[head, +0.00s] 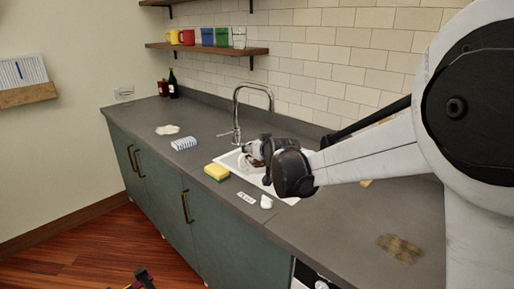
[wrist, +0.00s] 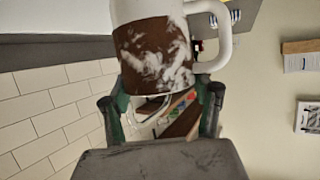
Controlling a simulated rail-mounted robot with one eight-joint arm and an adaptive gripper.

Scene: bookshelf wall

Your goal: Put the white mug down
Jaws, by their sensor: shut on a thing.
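The white mug (wrist: 155,52) fills the top middle of the wrist view, with a brown patch and white smears on its side and its handle to the right. My gripper (wrist: 160,98) is shut on the mug, with one dark green finger on each side. In the head view my gripper (head: 256,150) is over the far part of the white sink (head: 227,159), near the faucet (head: 237,112). The mug is small there and mostly hidden by my arm. I cannot tell its height above the sink.
On the grey counter (head: 205,130) are a yellow-green sponge (head: 216,172), a blue-and-white striped item (head: 184,143), a white patch (head: 167,130), a small white object (head: 266,202) and dark bottles (head: 172,84). A shelf (head: 205,48) holds coloured mugs. The counter's left part has free room.

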